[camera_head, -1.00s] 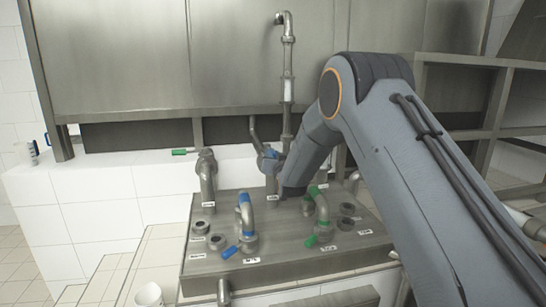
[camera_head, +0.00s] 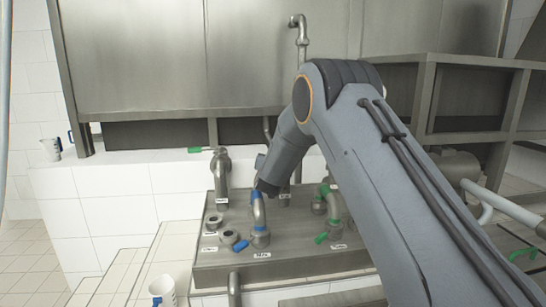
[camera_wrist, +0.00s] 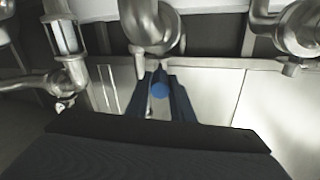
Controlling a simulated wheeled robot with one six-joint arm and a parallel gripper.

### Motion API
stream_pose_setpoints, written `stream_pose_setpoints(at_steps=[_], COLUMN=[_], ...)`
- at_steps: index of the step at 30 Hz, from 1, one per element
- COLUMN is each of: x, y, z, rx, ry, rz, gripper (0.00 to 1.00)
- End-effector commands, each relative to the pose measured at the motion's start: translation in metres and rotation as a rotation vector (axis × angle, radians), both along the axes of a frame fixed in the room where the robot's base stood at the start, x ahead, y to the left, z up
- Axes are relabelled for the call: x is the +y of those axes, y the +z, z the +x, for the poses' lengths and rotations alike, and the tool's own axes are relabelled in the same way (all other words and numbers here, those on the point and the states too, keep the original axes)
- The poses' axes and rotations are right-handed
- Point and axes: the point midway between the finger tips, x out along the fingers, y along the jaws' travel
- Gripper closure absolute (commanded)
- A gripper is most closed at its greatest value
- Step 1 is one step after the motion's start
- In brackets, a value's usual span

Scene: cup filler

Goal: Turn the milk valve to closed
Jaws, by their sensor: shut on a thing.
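In the head view my arm's end is beside the top of a bent steel pipe with a blue band (camera_head: 258,208), and the fingers are hidden. A second blue handle (camera_head: 241,245) sits low beside that pipe. A bent pipe with a green band (camera_head: 332,206) and a green handle (camera_head: 321,238) stands to the right. The small labels are too blurred to read, so I cannot tell which valve is the milk one.
The valves stand on a sloped steel plate (camera_head: 215,268) with open steel sockets (camera_head: 229,237). A white cup (camera_head: 163,288) stands at lower left, and a white jug (camera_head: 52,148) at far left.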

Motion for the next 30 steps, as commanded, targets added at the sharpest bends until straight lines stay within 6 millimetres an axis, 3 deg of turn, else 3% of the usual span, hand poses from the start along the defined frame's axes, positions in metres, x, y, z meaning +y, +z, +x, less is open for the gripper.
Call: stream_pose_setpoints(at_steps=[3, 4, 7, 19, 30], x=[0.000, 0.000, 0.000, 0.003, 0.011], y=[0.002, 0.002, 0.002, 0.001, 0.000], z=[0.000, 0.000, 0.000, -0.006, -0.060], rx=[-0.002, -0.002, -0.002, -0.001, 0.000], ry=[0.001, 0.001, 0.001, 0.003, 0.004], rz=[0.000, 0.000, 0.000, 0.000, 0.000], gripper=[1.00, 0.77, 0.61, 0.61, 0.61])
